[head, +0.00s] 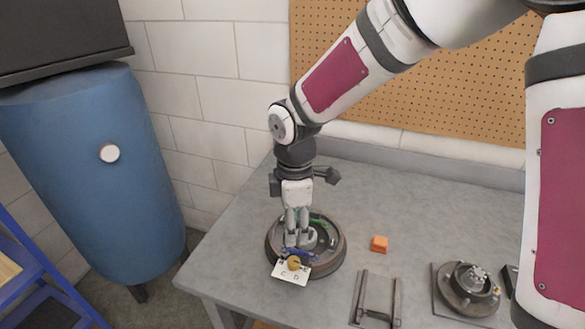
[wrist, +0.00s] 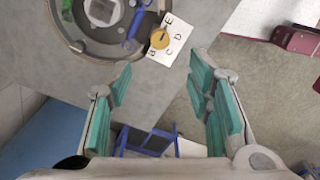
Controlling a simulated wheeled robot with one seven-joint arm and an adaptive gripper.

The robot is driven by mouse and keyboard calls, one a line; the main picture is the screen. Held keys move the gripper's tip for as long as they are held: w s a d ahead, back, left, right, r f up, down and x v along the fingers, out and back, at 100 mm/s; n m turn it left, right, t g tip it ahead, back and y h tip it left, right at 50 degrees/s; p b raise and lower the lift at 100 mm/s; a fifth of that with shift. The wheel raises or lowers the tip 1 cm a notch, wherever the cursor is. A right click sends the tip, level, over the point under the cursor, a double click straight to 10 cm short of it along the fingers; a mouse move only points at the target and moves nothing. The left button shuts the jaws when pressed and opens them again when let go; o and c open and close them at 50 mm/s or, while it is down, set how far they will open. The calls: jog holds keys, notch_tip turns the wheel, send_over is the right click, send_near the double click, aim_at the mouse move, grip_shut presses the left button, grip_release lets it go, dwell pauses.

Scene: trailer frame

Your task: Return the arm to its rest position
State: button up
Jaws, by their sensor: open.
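My arm reaches over the grey workbench from the upper right, with its gripper (head: 297,228) pointing down above a round brown-rimmed drum (head: 273,255). In the wrist view my gripper (wrist: 160,68) has its teal-padded fingers wide apart, with nothing between them. The drum (wrist: 62,28) shows at the top left there, ahead of the fingers. A white lettered card (wrist: 178,38) with a yellow round piece (wrist: 159,39) lies at the drum's rim, beyond the fingertips. The card (head: 290,275) also shows in the head view, below the gripper.
An orange block (head: 379,244), a metal bracket (head: 363,301) and a round hub (head: 467,287) sit on the bench to the right. A pegboard (head: 450,95) stands behind. A blue tank (head: 100,180) and blue ladder (head: 40,270) stand left. Bench around the block is clear.

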jog(key=s+d+r+m+t, duration=0.5)
jog(key=s+d+r+m, duration=1.3)
jog(key=m, duration=0.1)
jog(key=shift+s+r, duration=0.15)
jog(key=shift+r, duration=0.25)
